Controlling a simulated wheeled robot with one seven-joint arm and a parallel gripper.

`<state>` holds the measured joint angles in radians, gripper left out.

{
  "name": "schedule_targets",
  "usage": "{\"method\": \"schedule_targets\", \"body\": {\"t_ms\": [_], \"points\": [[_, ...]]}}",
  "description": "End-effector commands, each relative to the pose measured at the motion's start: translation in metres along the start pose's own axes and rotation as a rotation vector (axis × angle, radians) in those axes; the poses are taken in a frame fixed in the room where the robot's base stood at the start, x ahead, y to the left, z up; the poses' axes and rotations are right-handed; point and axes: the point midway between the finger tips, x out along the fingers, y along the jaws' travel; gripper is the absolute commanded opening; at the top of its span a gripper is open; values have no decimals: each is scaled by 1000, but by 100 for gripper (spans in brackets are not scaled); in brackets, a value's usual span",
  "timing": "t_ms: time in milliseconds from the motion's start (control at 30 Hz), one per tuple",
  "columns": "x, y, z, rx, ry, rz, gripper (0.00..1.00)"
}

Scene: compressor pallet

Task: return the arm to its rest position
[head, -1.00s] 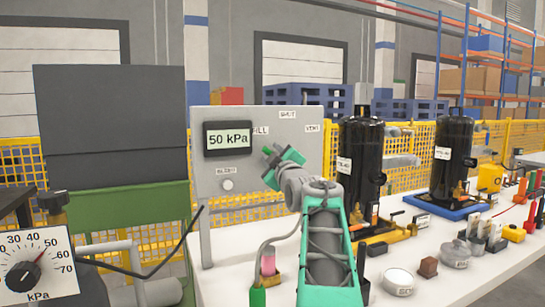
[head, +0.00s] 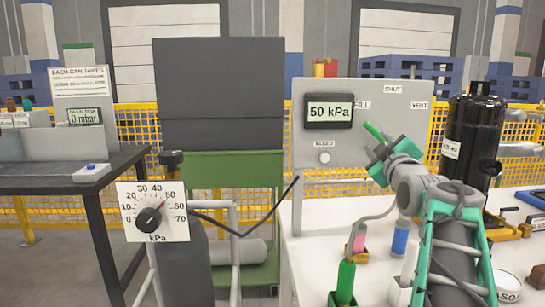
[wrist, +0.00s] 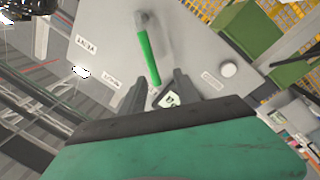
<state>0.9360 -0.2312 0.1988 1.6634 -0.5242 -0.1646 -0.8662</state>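My gripper (head: 376,150) is raised in front of the grey valve panel (head: 310,160), clear of the table. In the wrist view its two dark fingers (wrist: 160,92) stand apart with a gap between them, and I see nothing clamped. A green lever handle (wrist: 149,58) on the panel runs toward the fingertips; whether it touches them I cannot tell. The lever also shows just beyond my gripper in the head view (head: 374,131). My arm is bent and reaches up from the lower right, hiding part of the panel and table.
The panel display (head: 330,110) reads 50 kPa. A dial (head: 153,212) stands at left, with a black hose running to the right. A black compressor (head: 470,150) stands right of my arm. Small bottles and blocks crowd the white table (head: 310,265). A dark workbench (head: 95,190) is far left.

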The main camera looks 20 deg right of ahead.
Motion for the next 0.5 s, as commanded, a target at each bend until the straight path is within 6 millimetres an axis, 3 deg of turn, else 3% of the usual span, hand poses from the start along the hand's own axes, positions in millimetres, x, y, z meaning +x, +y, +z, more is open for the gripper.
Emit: {"method": "schedule_targets", "body": {"t_ms": [67, 133, 267, 400, 500], "points": [[3, -12, -33, 57, -26, -81, 38], [-1, -42, -60, 138, -85, -194, 38], [-36, -112, -107, 295, -258, -439, 38], [-109, -172, -145, 408, -494, -665, 38], [-176, -198, -163, 448, -691, -793, 38]]}}
